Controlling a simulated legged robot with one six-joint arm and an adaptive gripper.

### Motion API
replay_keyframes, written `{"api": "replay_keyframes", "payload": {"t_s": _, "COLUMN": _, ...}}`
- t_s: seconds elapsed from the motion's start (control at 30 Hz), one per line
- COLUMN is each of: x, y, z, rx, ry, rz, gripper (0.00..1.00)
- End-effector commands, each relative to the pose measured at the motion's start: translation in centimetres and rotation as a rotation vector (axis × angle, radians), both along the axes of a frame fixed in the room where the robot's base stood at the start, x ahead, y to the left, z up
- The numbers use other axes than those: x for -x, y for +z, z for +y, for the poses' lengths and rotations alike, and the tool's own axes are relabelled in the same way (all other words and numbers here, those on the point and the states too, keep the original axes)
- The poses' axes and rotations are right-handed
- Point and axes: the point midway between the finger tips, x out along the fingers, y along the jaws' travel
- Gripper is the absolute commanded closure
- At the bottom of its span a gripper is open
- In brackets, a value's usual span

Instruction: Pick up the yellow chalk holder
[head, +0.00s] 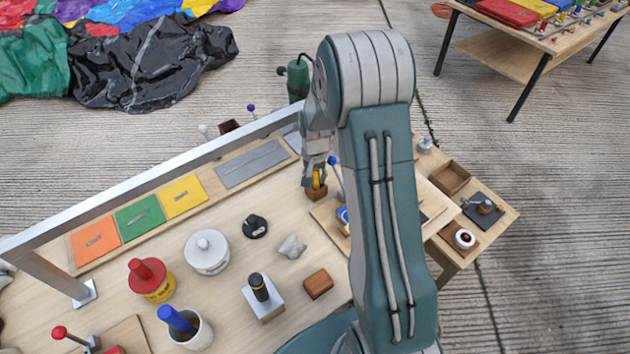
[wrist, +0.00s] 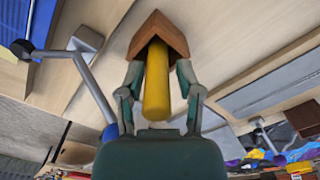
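The yellow chalk holder (wrist: 156,85) is a yellow cylinder standing in a small brown wooden block (wrist: 160,36). In the wrist view it lies between the two fingers of my gripper (wrist: 160,78), with a finger on each side. The fingers are spread and a narrow gap shows beside the holder, so the gripper looks open around it. In the head view my gripper (head: 318,160) points down over the block (head: 316,194), and only a bit of the yellow holder (head: 318,179) shows below the fingers.
A metal rail (head: 150,185) runs along the table's back-left side. A blue-knobbed lever (head: 334,162) stands close to the right of my gripper. A white lidded pot (head: 207,251), a black knob (head: 255,226) and a brown block (head: 318,284) stand nearer the front.

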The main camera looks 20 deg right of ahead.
Motion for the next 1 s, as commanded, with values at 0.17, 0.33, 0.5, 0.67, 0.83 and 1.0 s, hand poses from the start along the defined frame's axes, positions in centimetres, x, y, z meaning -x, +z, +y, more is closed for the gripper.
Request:
{"api": "replay_keyframes", "payload": {"t_s": 0.17, "x": 0.0, "y": 0.0, "z": 0.0, "rx": 0.0, "ry": 0.0, "rz": 0.0, "gripper": 1.0}}
{"api": "replay_keyframes", "payload": {"t_s": 0.33, "x": 0.0, "y": 0.0, "z": 0.0, "rx": 0.0, "ry": 0.0, "rz": 0.0, "gripper": 1.0}}
{"api": "replay_keyframes", "payload": {"t_s": 0.5, "x": 0.0, "y": 0.1, "z": 0.0, "rx": 0.0, "ry": 0.0, "rz": 0.0, "gripper": 1.0}}
{"api": "replay_keyframes", "payload": {"t_s": 0.67, "x": -0.1, "y": 0.9, "z": 0.0, "rx": 0.001, "ry": 0.0, "rz": -0.001, "gripper": 1.0}}
{"api": "replay_keyframes", "payload": {"t_s": 0.83, "x": -0.1, "y": 2.1, "z": -0.1, "rx": 0.001, "ry": 0.001, "rz": -0.002, "gripper": 1.0}}
{"api": "replay_keyframes", "payload": {"t_s": 1.0, "x": -0.1, "y": 3.2, "z": -0.1, "rx": 0.001, "ry": 0.002, "rz": -0.002, "gripper": 1.0}}
